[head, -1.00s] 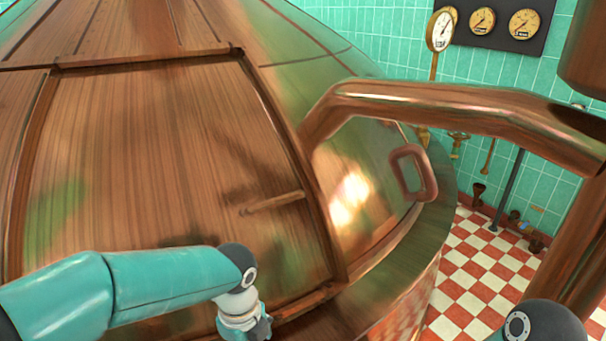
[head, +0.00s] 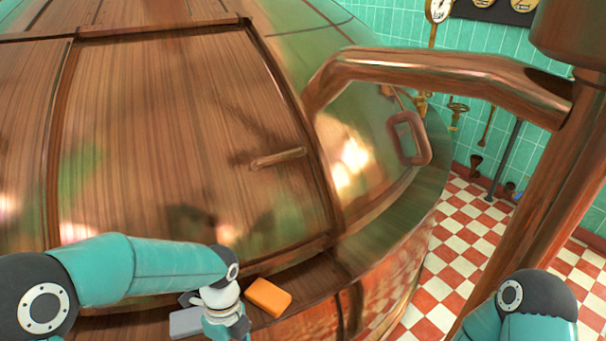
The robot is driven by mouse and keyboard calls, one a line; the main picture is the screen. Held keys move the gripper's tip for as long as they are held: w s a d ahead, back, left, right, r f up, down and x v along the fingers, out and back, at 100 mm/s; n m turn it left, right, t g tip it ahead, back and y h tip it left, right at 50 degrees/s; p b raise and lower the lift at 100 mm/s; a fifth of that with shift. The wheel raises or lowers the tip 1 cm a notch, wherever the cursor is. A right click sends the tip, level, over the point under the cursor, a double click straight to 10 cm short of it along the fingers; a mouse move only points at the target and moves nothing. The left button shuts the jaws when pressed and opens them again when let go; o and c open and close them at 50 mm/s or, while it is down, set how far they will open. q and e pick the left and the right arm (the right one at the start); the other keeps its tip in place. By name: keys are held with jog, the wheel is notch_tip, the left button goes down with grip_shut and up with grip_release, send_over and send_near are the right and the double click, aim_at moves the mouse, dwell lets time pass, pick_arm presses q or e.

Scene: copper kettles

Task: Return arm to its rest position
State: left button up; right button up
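My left arm comes in from the left in the head view, and its gripper (head: 228,325) points down at the bottom edge, in front of the copper kettle (head: 190,130). Its fingers are mostly cut off or hidden, so I cannot tell whether it is open or shut. My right arm shows only as a teal and dark joint at the lower right; its gripper is out of view. An orange block (head: 268,297) lies on the kettle's ledge just right of the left gripper. A grey block (head: 186,322) lies to its left.
The kettle has a closed hatch with a bar handle (head: 278,159). A copper pipe (head: 440,78) arches to the right, above a looped handle (head: 410,138). Gauges (head: 439,10) hang on the tiled wall. The checkered floor (head: 466,228) at right is clear.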

pick_arm(q)
jog(key=s+d+f+n+h+p, duration=0.1)
jog(key=s+d+f+n+h, duration=0.1)
jog(key=s+f+n, duration=0.65)
jog(key=s+d+f+n+h, duration=0.1)
jog(key=s+f+n+h, duration=0.2)
jog(key=s+f+n, duration=0.55)
jog(key=w+n+t, duration=0.1)
jog(key=w+n, duration=0.1)
jog(key=w+n+t, duration=0.1)
jog(key=n, duration=0.2)
jog(key=w+n+t, duration=0.1)
jog(key=w+n, duration=0.1)
jog(key=n, duration=0.1)
jog(key=shift+w+a+f+y, duration=0.2)
jog(key=shift+w+f+y, duration=0.05)
jog(key=shift+w+y, duration=0.15)
